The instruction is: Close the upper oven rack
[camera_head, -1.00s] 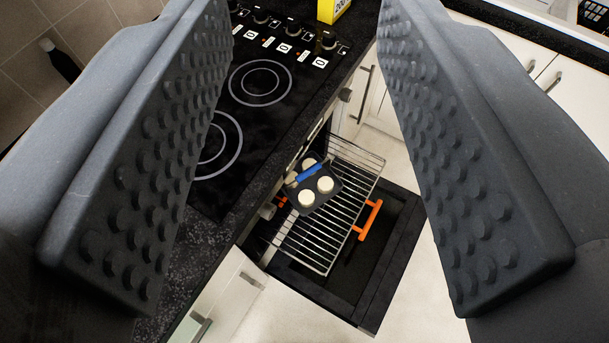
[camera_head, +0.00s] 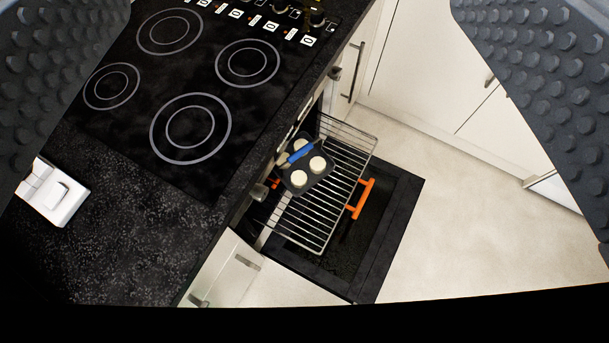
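The upper oven rack (camera_head: 335,181) is a silver wire rack pulled out of the oven, above the lowered black oven door (camera_head: 392,235). An orange handle (camera_head: 362,199) shows at the rack's outer side; I cannot tell which part it is fixed to. A dark muffin tray (camera_head: 318,177) with several pale round cakes and a blue item (camera_head: 299,151) sits on the rack near the oven opening. My gripper (camera_head: 290,140) is open and empty, its two studded dark fingers wide apart at the picture's edges. It is above the counter and the rack, apart from both.
A black hob (camera_head: 190,85) with ring markings and the dark speckled counter (camera_head: 130,245) lie left of the rack. A white switch-like object (camera_head: 60,195) is at the left. White cupboards (camera_head: 425,60) stand behind. The pale floor (camera_head: 480,230) right of the oven door is clear.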

